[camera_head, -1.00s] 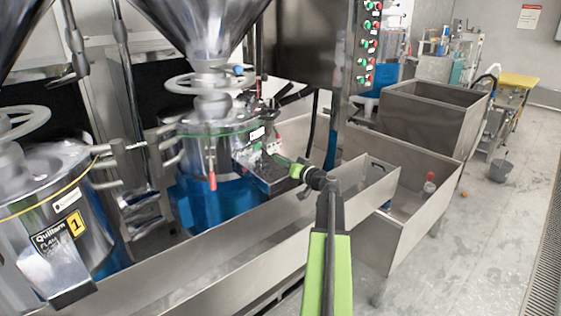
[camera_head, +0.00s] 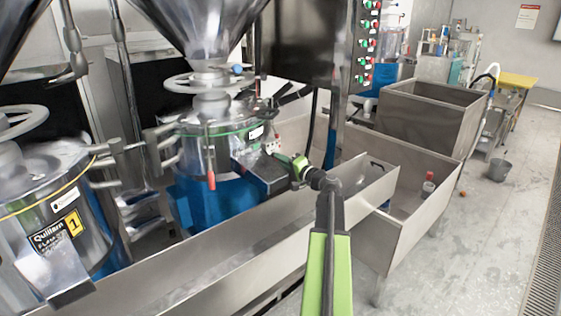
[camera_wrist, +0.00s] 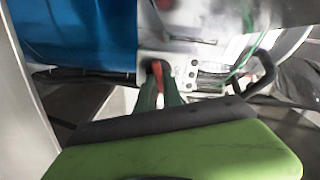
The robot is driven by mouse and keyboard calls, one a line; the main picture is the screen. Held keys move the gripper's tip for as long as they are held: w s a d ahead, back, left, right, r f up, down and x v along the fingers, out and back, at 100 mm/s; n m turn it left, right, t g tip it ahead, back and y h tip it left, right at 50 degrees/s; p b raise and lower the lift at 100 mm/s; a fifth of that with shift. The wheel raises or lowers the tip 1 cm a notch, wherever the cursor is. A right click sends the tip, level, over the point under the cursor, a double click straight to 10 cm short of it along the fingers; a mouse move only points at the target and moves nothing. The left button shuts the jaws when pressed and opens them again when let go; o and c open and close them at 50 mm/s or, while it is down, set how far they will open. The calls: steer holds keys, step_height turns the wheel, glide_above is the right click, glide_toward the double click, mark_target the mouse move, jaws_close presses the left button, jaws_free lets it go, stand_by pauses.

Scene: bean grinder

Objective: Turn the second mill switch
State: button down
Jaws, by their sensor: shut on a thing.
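The second mill (camera_head: 205,150) is a steel drum with a green band and a blue lower body, left of centre in the head view. Its switch plate (camera_wrist: 187,72) is a light metal panel with small sockets beside the blue body in the wrist view. A red switch lever (camera_wrist: 158,76) sits on this plate, between the dark green fingers of my gripper (camera_wrist: 160,88). The fingers are shut on it and hide part of it. In the head view my gripper (camera_head: 281,158) reaches the right side of the second mill, and the switch cannot be made out there.
A long steel trough (camera_head: 235,262) runs in front of both mills under my arm. A control panel (camera_head: 365,45) with red and green buttons hangs behind. Open floor (camera_head: 480,250) lies at the right.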

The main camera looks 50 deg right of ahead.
steer(key=shift+f+m, duration=0.1)
steer(key=shift+m, duration=1.7)
steer(key=c, duration=1.5)
jaws_free()
steer(key=s, duration=0.5)
steer(key=s+a, duration=0.1)
steer(key=s, duration=1.1)
steer(key=shift+s+a, duration=0.15)
steer(key=shift+s, duration=0.05)
